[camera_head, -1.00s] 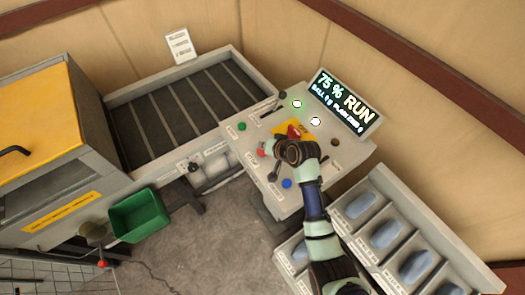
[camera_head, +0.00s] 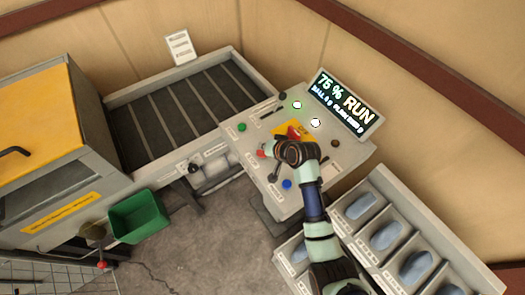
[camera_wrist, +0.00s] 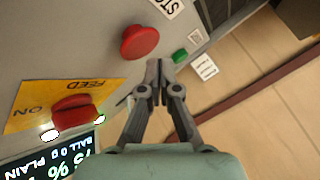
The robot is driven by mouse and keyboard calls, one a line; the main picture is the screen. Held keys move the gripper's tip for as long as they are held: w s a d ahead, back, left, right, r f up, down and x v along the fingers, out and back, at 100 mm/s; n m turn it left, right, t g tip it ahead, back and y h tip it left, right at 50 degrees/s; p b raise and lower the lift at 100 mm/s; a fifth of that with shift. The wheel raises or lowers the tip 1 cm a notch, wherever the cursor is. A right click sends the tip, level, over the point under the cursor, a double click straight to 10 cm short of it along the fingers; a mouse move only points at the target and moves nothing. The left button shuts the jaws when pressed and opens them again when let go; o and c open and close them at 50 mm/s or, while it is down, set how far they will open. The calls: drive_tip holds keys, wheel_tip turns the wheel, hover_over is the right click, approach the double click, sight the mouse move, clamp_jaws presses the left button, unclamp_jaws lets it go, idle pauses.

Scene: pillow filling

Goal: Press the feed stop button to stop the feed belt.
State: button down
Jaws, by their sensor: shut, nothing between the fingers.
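A red round button (camera_wrist: 140,42) stands on the grey panel in the wrist view, beside a partly cut-off label that starts with "STO". It also shows in the head view (camera_head: 261,154), partly hidden by my gripper. My gripper (camera_wrist: 158,68) is shut and empty, its fingertips beside the button in the wrist view; I cannot tell if they touch it. In the head view my gripper (camera_head: 271,147) is over the panel (camera_head: 249,143). The feed belt (camera_head: 165,115) is dark and slatted. The display (camera_head: 343,101) reads "75 % RUN".
A red knob (camera_wrist: 75,112) sits on a yellow plate marked "FEED" and "ON". A green button (camera_wrist: 180,56), a blue button (camera_head: 286,184) and a lever (camera_head: 274,173) are nearby. Bins with grey-blue items (camera_head: 388,235) stand at right. A green bin (camera_head: 139,215) is at left.

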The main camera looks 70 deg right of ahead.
drive_tip(key=shift+f, duration=0.1)
drive_tip(key=shift+f, duration=0.3)
drive_tip(key=shift+f+b, duration=0.4)
drive_tip(key=shift+f, duration=0.2)
idle(0.6)
drive_tip(key=shift+r, duration=0.15)
drive_tip(key=shift+r+p, duration=0.85)
drive_tip(key=shift+p, duration=0.2)
wheel_tip(320, 180, up, 5)
drive_tip(key=p, duration=0.5)
drive_tip(key=shift+r, duration=0.1)
